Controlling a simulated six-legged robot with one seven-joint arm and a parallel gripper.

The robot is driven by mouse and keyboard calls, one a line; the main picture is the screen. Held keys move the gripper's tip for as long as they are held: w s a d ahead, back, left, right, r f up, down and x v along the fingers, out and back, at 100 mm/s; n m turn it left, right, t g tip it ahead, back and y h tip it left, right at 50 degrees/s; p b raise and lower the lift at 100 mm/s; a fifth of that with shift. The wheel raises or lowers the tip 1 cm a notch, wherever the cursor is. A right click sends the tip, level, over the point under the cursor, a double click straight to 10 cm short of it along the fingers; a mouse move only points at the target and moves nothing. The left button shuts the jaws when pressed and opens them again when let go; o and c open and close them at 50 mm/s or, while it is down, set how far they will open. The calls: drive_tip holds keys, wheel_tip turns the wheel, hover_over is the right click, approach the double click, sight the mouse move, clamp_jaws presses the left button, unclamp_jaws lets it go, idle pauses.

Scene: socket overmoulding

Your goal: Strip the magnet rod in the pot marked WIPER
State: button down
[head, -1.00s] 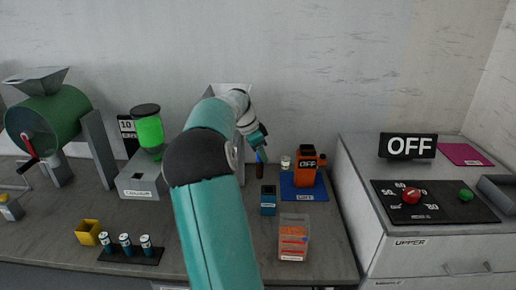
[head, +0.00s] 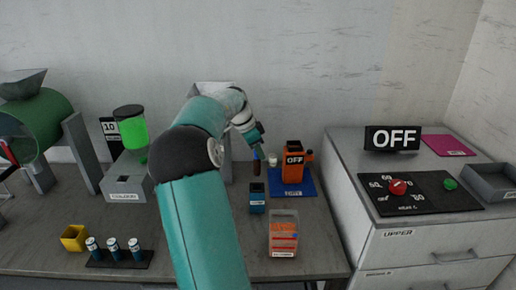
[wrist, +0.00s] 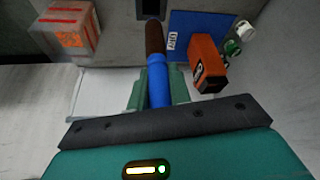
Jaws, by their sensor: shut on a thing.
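My gripper (head: 257,150) is shut on the magnet rod, which has a blue upper part (wrist: 159,82) and a brown lower part (wrist: 155,38). In the head view the brown part (head: 257,168) hangs below the jaws, just above or behind a small blue pot (head: 257,208) with a dark square opening. The writing on this pot is too small to read. In the wrist view the rod's brown end lies close to a dark square opening (wrist: 151,8), apparently the pot's. I cannot tell whether the tip is over it.
An orange device marked OFF (head: 293,168) stands on a blue mat (head: 303,187) right of the pot. A clear box with orange contents (head: 283,238) stands in front. Three small vials (head: 113,249) and a yellow cup (head: 74,238) are at left. A grey cabinet (head: 345,180) bounds the right.

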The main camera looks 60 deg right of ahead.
sight(256, 175)
drive_tip(key=shift+s+f, duration=0.15)
drive_tip(key=shift+w+f, duration=0.2)
drive_tip(key=shift+f, duration=5.75)
drive_tip(key=shift+r, duration=5.4)
